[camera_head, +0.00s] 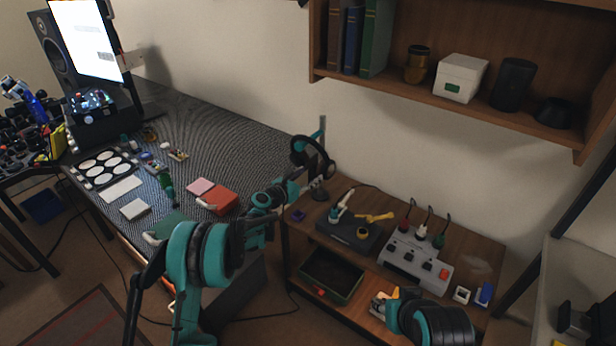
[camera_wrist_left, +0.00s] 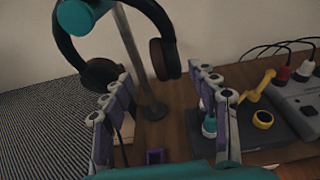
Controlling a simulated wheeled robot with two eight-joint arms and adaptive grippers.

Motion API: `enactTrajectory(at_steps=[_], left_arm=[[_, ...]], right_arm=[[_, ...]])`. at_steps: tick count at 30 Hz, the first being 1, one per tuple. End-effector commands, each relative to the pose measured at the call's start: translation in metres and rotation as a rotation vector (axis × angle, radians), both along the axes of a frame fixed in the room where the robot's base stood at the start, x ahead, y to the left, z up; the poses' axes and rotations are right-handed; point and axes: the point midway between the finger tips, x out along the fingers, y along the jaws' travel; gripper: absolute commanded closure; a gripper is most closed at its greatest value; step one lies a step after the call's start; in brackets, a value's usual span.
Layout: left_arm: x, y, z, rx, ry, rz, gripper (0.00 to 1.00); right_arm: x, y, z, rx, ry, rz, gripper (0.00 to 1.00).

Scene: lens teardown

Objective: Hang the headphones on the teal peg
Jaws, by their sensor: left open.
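The headphones (camera_head: 312,155), with a black band and brown ear cushions, are at the teal peg (camera_head: 322,127) above the wooden side table. In the left wrist view the headphones (camera_wrist_left: 166,55) hang with the teal peg's round end (camera_wrist_left: 82,16) between the two sides of the band. The band's top is cut off there, so its contact with the peg cannot be seen. My left gripper (camera_wrist_left: 160,105) is open and empty, its fingers apart below and in front of the ear cups. A grey pole (camera_wrist_left: 135,60) rises from a round base behind.
The side table holds a dark tray (camera_head: 348,234) with a yellow part and a grey power box (camera_head: 415,262) with plugs. A desk with a dark mat (camera_head: 235,135) lies left. A wall shelf (camera_head: 450,95) overhangs at upper right.

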Motion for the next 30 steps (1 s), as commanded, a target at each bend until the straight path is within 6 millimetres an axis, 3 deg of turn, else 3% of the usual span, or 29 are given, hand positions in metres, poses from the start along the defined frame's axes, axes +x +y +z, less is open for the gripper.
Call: enactTrajectory(at_steps=[5, 18, 26, 30], left_arm=[[-0.016, 0.012, 0.004, -0.001, 0.0, 0.001, 0.4], [-0.085, 0.062, 0.02, -0.001, 0.0, 0.002, 0.4], [-0.096, 0.069, 0.023, 0.006, -0.002, -0.001, 0.4], [-0.107, 0.067, 0.036, 0.115, -0.037, -0.028, 0.4]], right_arm=[[0.0, 0.0, 0.0, 0.0, 0.0, 0.0, 0.6], [0.0, 0.0, 0.0, 0.0, 0.0, 0.0, 0.6], [0.0, 0.0, 0.0, 0.0, 0.0, 0.0, 0.6], [0.0, 0.0, 0.0, 0.0, 0.0, 0.0, 0.6]])
